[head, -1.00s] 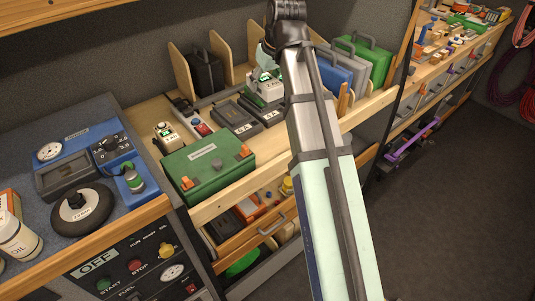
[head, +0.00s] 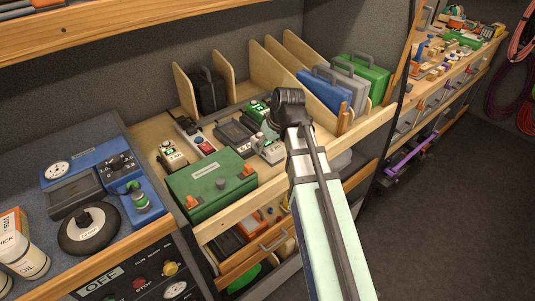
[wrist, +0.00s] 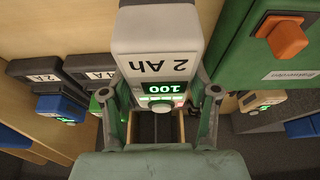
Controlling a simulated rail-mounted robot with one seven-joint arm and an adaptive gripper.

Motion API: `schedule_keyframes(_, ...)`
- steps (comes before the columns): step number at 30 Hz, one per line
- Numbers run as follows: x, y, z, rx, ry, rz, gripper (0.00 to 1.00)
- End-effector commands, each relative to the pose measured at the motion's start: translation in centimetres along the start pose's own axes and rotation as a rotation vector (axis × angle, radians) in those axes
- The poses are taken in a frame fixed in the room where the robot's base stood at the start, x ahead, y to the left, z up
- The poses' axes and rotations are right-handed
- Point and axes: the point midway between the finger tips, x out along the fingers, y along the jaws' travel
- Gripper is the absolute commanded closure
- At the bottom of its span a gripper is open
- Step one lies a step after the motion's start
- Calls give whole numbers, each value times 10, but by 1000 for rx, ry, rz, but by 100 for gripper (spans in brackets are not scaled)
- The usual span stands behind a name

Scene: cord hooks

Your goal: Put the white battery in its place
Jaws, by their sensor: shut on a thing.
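The white battery (wrist: 157,45) is marked 2 Ah and has a lit green display reading 100. My gripper (wrist: 160,95) is shut on it, one finger on each side. In the head view the battery (head: 270,151) shows small beside my wrist, over the front edge of the wooden shelf, right of the green case. My gripper is mostly hidden there by my arm. Dark chargers (head: 232,134) sit behind and left of the battery. In the wrist view chargers marked 2A (wrist: 36,72) and 4A (wrist: 92,70) are at the left, apart from the battery.
The green case (head: 212,184) with orange latches stands close by; it fills the upper right of the wrist view (wrist: 240,50). A power strip (head: 196,138) and another pale battery (head: 172,154) are left of the chargers. An open drawer (head: 265,245) lies below the shelf.

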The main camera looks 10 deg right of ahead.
Motion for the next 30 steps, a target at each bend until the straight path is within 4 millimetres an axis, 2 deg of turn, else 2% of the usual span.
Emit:
schedule_keyframes(11, 19, 0, 8, 0, 0, -1, 98)
schedule_keyframes(19, 45, 0, 19, 0, 0, -1, 98)
schedule_keyframes(30, 50, 0, 20, 0, 1, 0, 98)
